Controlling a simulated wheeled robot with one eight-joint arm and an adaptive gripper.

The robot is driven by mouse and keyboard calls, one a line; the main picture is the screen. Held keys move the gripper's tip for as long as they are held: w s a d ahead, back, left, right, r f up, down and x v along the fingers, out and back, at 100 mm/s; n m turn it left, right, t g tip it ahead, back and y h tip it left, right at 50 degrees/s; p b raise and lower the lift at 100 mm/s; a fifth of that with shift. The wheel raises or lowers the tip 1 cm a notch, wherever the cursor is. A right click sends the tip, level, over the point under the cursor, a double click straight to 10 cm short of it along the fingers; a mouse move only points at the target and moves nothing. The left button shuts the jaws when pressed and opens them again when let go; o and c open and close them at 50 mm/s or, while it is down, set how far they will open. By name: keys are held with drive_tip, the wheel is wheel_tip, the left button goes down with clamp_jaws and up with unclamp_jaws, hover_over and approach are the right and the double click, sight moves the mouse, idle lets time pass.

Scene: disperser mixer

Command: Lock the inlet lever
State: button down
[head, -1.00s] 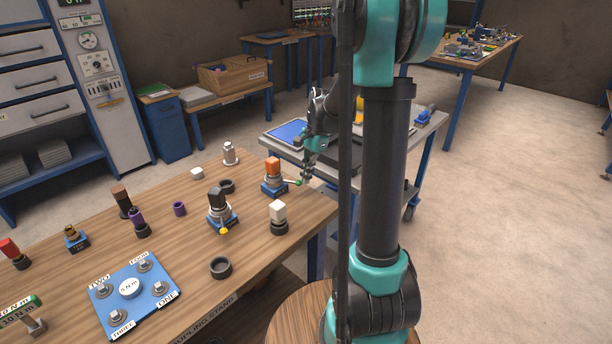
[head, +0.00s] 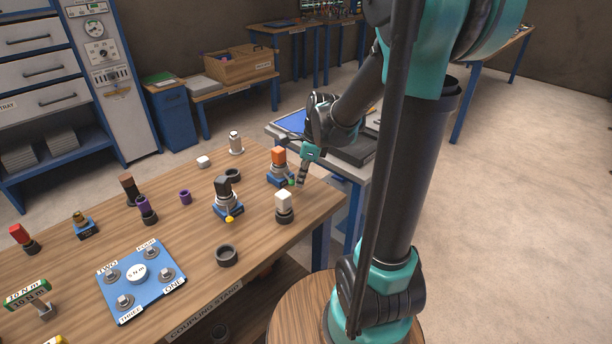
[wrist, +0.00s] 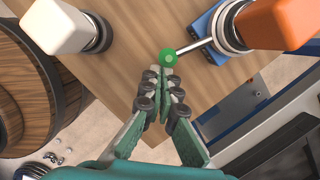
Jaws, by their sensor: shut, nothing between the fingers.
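A coupling with an orange block on top (head: 279,158) stands on a small blue base near the table's right end. Its lever ends in a green knob (head: 291,182), also at the centre of the wrist view (wrist: 167,57). A second coupling with a black top (head: 223,187) has a lever with a yellow knob (head: 229,219). I cannot read a label saying which lever is the inlet. My gripper (head: 301,182) is shut and empty. In the wrist view its fingertips (wrist: 164,76) are right beside the green knob, touching or nearly so.
A white-topped black piece (head: 284,206) stands near the front edge, close to the orange coupling. Dark rings (head: 227,256) and a blue plate with bolts (head: 168,295) lie on the wooden table (head: 75,260). A grey cart (head: 345,165) stands behind my gripper.

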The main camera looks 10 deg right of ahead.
drive_tip(key=shift+s+a, duration=0.1)
drive_tip(key=shift+a, duration=0.2)
drive_tip(key=shift+d, duration=0.1)
drive_tip(key=shift+w+d, duration=0.1)
drive_tip(key=shift+w, duration=0.75)
drive_tip(key=shift+d, duration=0.1)
drive_tip(key=shift+s+d+f, duration=0.1)
drive_tip(key=shift+d, duration=0.25)
drive_tip(key=d, duration=0.1)
drive_tip(key=s+d, duration=0.1)
drive_tip(key=d, duration=0.1)
drive_tip(key=shift+s+d+r, duration=0.1)
drive_tip(key=shift+d+r, duration=0.05)
drive_tip(key=shift+r, duration=0.05)
drive_tip(key=v, duration=0.9)
